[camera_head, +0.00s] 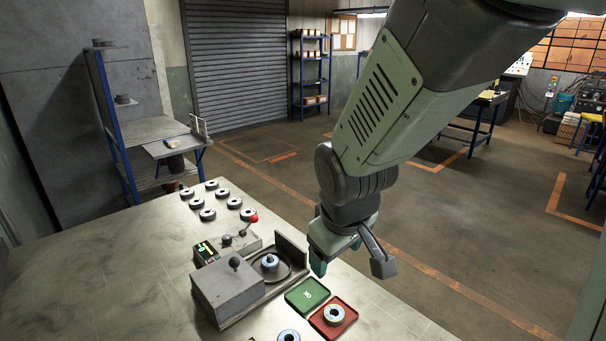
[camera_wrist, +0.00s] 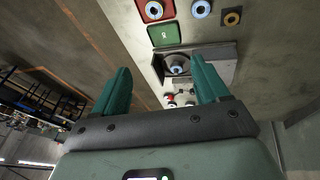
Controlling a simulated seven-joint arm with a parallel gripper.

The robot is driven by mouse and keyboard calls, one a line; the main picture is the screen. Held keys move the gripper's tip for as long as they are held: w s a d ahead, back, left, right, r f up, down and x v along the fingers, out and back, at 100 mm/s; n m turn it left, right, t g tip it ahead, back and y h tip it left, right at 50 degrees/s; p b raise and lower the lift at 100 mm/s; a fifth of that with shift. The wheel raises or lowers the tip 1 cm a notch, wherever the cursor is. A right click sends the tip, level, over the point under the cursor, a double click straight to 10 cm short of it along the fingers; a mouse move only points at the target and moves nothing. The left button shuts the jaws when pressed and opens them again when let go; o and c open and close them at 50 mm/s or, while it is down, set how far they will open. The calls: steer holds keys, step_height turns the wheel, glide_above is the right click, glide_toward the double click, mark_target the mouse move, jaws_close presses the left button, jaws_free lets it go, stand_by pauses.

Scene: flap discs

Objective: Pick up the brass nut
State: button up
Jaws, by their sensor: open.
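A small brass-coloured ring on a dark base (camera_wrist: 232,17), which looks like the brass nut, lies on the bench at the top right of the wrist view. I cannot make it out in the head view. My gripper (camera_head: 348,262) hangs in the air above the bench's right edge in the head view. Its two green fingers (camera_wrist: 160,66) are spread apart with nothing between them in the wrist view. The brass piece is well beyond the fingertips and off to their right there.
A red tray (camera_head: 317,323) holds a disc (camera_head: 334,314); an empty green tray (camera_head: 293,304) lies beside it. A grey fixture (camera_head: 228,290) holds another disc (camera_head: 270,262). A lever with a red knob (camera_head: 254,218) stands behind. Several discs lie at the bench's far end.

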steer(key=a+f+n+g+y, duration=0.1)
steer(key=a+f+n, duration=0.1)
steer(key=a+f, duration=0.3)
steer(key=a+f+n+y, duration=0.1)
steer(key=a+f, duration=0.4)
steer(key=f, duration=0.6)
steer(key=a+f+n+g+y, duration=0.1)
steer(key=a+f+n+y, duration=0.1)
steer(key=a+f, duration=0.3)
step_height(320, 180, down, 4)
steer(key=shift+a+r+n+g, duration=0.15)
steer(key=shift+r+n+g, duration=0.15)
steer(key=shift+n, duration=0.1)
steer(key=shift+x, duration=2.85)
steer(key=shift+s+a, duration=0.1)
steer(key=shift+s, duration=0.05)
steer(key=c, duration=1.2)
